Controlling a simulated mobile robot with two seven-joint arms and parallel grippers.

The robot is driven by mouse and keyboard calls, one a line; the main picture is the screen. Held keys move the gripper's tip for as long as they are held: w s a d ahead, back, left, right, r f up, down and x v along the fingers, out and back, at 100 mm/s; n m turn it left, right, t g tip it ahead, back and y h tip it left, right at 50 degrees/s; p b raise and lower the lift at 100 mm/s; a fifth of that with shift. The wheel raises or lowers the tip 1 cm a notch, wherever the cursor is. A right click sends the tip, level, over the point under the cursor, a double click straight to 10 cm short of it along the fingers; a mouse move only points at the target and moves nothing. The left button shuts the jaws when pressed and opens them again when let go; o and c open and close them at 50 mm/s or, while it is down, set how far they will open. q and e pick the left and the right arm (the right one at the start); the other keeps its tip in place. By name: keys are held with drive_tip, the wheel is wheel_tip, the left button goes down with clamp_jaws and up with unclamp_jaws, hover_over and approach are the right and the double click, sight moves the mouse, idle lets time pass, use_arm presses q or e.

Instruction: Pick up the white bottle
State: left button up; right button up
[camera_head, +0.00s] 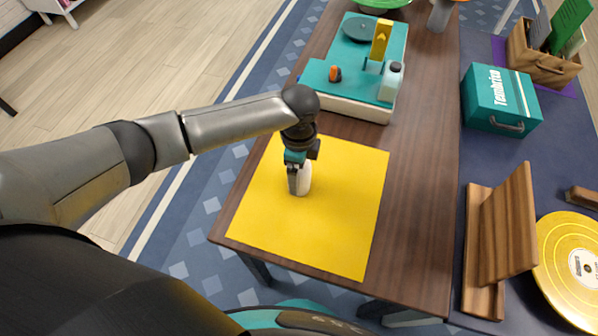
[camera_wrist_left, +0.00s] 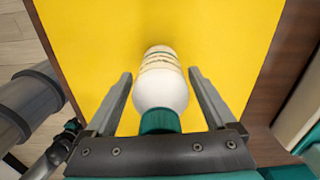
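The white bottle (camera_head: 305,180) is on the yellow mat (camera_head: 341,217), partly hidden behind my left gripper (camera_head: 296,178) in the head view. In the left wrist view the bottle (camera_wrist_left: 160,85) has a white body with thin bands and a teal top near the palm. My left gripper (camera_wrist_left: 161,76) is open, with one finger on each side of the bottle. Yellow shows between the bottle and both fingers, so neither appears to touch it. My right gripper is in neither view.
A teal and white machine (camera_head: 350,85) stands behind the mat on the brown table (camera_head: 425,170). To the right are a teal box (camera_head: 495,100), a wooden stand (camera_head: 508,225) and a gold disc (camera_head: 565,255). The mat around the bottle is clear.

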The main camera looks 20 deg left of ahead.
use_arm(q)
clamp_jaws()
idle(0.5)
drive_tip(key=shift+r, duration=0.1)
